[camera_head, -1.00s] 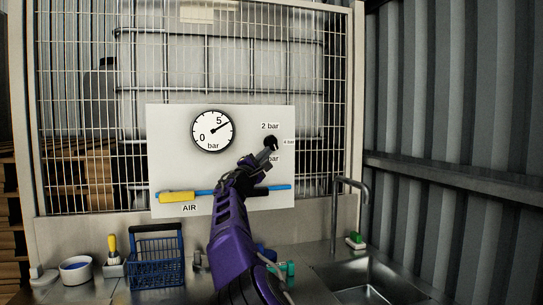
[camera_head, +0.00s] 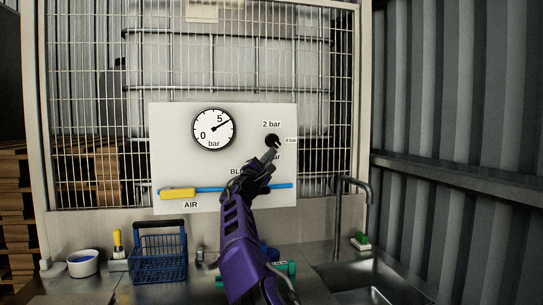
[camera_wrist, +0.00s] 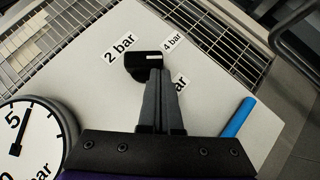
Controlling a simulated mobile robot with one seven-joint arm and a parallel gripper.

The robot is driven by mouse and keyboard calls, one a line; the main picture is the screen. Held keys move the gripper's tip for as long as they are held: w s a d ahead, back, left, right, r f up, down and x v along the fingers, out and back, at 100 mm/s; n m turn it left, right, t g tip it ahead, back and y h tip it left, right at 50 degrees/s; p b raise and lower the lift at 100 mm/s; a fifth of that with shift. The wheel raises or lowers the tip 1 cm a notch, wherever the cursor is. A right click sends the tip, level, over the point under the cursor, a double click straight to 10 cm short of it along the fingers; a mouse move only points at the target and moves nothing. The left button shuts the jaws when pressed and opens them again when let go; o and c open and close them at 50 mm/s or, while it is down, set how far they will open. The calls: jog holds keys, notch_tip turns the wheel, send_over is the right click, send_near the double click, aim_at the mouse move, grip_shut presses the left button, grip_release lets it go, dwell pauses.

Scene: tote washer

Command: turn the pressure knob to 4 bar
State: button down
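The black pressure knob (camera_head: 271,140) is on the right of the white panel (camera_head: 170,150). It also shows in the wrist view (camera_wrist: 137,62), where its white mark points right, below the "4 bar" label (camera_wrist: 172,42). The "2 bar" label is upper left of the knob; a third label is partly hidden behind my fingers. My gripper (camera_head: 271,154) reaches up from below. Its fingers, close together in the wrist view (camera_wrist: 155,73), end at the knob's lower edge and overlap it; whether they grip it is unclear. The gauge (camera_head: 213,129) needle points upper right, near 5.
A blue air pipe with a yellow handle (camera_head: 178,194) crosses the panel below the knob, behind my arm. A wire mesh fence stands behind the panel. A blue basket (camera_head: 160,265), a white bowl (camera_head: 83,264) and a sink with a tap (camera_head: 338,215) are below.

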jog(key=shift+w+d+f+b, duration=0.15)
jog(key=shift+d+b, duration=0.25)
jog(key=shift+d, duration=0.75)
jog(key=shift+w+d, duration=0.1)
jog(key=shift+d, duration=0.05)
dwell(1.9)
